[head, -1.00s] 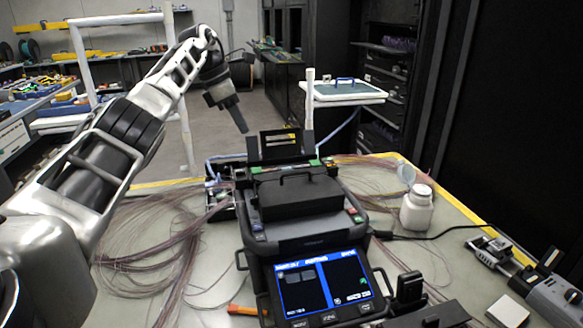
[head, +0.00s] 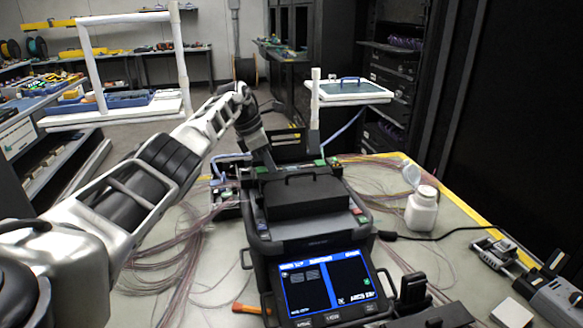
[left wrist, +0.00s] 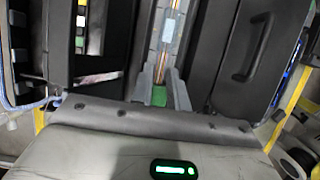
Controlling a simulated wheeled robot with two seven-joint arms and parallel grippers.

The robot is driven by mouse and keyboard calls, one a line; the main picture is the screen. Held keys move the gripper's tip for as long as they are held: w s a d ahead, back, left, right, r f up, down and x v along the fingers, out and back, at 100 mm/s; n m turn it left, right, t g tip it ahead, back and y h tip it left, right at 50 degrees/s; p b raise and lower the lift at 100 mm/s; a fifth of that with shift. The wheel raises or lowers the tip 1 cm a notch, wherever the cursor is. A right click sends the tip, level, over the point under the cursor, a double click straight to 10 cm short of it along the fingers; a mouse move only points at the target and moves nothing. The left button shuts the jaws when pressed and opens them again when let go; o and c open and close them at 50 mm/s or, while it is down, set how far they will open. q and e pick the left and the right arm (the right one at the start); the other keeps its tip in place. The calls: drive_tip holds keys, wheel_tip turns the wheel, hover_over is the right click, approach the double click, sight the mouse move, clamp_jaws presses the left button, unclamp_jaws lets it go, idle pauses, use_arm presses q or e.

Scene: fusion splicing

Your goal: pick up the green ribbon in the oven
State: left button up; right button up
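The black fusion splicer (head: 315,240) stands on the bench with its screen lit. Its oven is the narrow slot at the back, which shows in the left wrist view as a pale channel (left wrist: 163,45) with a thin copper-coloured strand. A small green piece (left wrist: 159,97), seemingly the green ribbon's end, shows at the near end of this channel. My left gripper (head: 268,164) points down at the back left of the splicer. In the left wrist view its two grey fingers (left wrist: 162,88) are apart, one on each side of the green piece; contact is not clear. My right gripper is not seen.
A black handled lid (head: 305,195) rises on the splicer beside the left gripper. A white bottle (head: 421,212) stands to the right. Loose fibre bundles (head: 165,250) lie on the left of the bench. A grey tool (head: 555,300) lies at the right edge.

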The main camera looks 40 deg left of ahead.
use_arm(q)
drive_tip(key=shift+c, duration=0.3)
clamp_jaws()
